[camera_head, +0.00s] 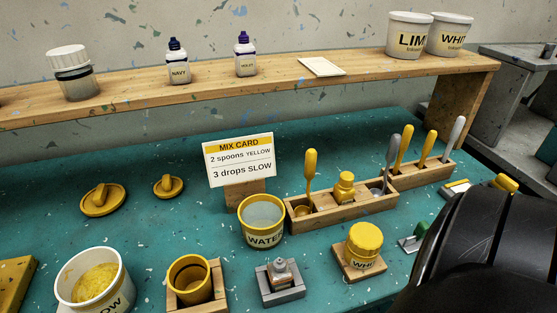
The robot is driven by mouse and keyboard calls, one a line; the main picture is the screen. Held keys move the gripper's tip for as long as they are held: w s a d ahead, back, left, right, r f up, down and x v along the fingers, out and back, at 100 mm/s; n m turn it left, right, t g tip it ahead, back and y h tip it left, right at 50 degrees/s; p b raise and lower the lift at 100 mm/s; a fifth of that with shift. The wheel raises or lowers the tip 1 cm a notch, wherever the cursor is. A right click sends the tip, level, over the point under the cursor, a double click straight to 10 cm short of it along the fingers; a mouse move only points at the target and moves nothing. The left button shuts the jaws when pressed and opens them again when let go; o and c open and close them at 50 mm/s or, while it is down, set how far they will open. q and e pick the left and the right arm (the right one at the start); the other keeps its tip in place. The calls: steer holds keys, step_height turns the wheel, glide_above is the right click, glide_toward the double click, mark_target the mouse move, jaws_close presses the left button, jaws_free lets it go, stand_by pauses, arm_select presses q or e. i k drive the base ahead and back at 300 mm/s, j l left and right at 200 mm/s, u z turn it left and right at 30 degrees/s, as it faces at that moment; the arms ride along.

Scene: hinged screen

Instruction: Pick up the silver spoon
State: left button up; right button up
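A silver-grey spoon (391,160) stands upright, slightly tilted, in the right end of the nearer wooden rack (345,210), handle up. A second grey handle (455,133) stands at the right end of the farther rack (424,178); its lower end is hidden. A yellow spoon (310,172) and a small yellow-capped jar (345,186) share the nearer rack. Two yellow handles (403,146) stand near the silver spoon. A large black part of my arm fills the lower right, apart from the spoon in the picture. Neither gripper's fingers show.
A "WATER" cup (262,221) and a mix card (238,160) stand left of the rack. A yellow-lidded jar (364,244) stands in front. A raised wooden shelf (270,88) runs behind. Green table (180,225) is bare at the left middle.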

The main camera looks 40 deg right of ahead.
mark_target(395, 144)
steer(key=z, duration=1.3)
